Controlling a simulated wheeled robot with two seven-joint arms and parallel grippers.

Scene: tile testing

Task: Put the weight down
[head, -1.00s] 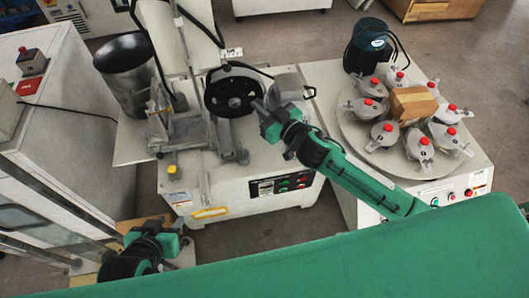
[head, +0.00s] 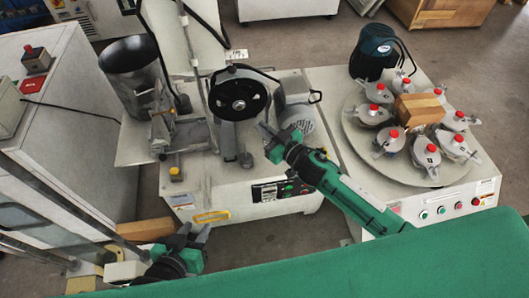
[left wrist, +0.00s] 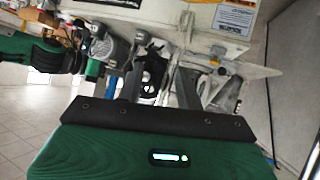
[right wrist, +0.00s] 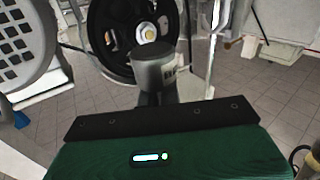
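The weight (right wrist: 153,70) is a small grey cylinder with dark lettering on its side. In the right wrist view it is at the fingertips of my right gripper (right wrist: 158,97), whose fingers are close together on its narrow end. In the head view my right gripper (head: 264,131) is just in front of the black handwheel (head: 239,95); the weight is too small there to separate from the fingertips. I see no surface touching the weight. My left gripper (head: 194,230) is low in front of the machine, open and empty. Its spread fingers (left wrist: 158,86) show in the left wrist view.
The machine top (head: 205,172) has some free room at its front edge. A small grey post (head: 245,159) and a perforated grey disc (head: 300,120) are close to my right gripper. A turntable (head: 352,135) with several red-knobbed jars is to the right.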

